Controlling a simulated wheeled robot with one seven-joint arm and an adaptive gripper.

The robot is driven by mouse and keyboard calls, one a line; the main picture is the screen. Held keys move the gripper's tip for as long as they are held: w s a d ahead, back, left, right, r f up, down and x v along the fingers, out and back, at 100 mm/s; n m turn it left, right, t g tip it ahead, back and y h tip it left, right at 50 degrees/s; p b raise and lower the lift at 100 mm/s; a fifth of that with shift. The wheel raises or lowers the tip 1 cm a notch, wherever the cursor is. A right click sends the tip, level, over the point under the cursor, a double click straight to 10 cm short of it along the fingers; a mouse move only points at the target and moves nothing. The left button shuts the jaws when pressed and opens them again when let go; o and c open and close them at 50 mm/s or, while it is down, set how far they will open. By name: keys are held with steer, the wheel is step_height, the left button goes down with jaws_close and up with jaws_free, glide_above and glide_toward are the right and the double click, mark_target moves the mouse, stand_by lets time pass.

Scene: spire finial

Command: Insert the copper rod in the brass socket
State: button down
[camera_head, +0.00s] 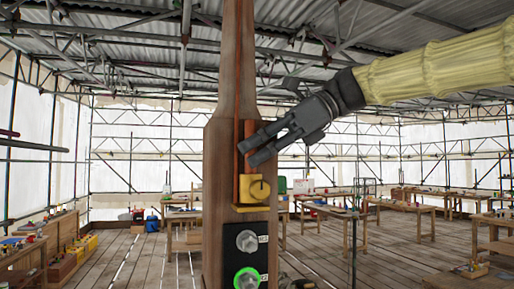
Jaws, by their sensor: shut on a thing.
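The brass socket (260,190) is a yellow block with a round knob on its front, fixed low on the wooden spire post (220,170). The copper rod (250,130) is a short, upright reddish rod just above the socket. My gripper (250,152) reaches in from the right and is shut on the rod around its middle, hiding that part. The rod's lower end shows below the fingers, close to the socket's top. I cannot tell whether it is inside the socket or only in front of or above it.
A long copper strip (236,100) runs down the post just left of the rod. Below the socket is a black panel (233,258) with a grey knob and a green-ringed one. Workbenches (340,210) stand behind on the plank floor. Space right of the post is open.

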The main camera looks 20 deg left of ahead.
mark_target(258, 129)
steer(key=shift+f, duration=0.5)
steer(key=c, duration=1.3)
jaws_free()
steer(key=shift+s, duration=0.2)
steer(key=shift+o, duration=0.2)
steer(key=shift+w, duration=0.1)
steer(key=shift+r, duration=0.1)
step_height(258, 129, up, 5)
steer(key=shift+d+r+p, duration=0.1)
steer(key=shift+p, duration=0.3)
steer(key=shift+f+b, duration=0.25)
steer(key=shift+b, duration=0.95)
step_height(258, 129, up, 6)
steer(key=p, duration=0.2)
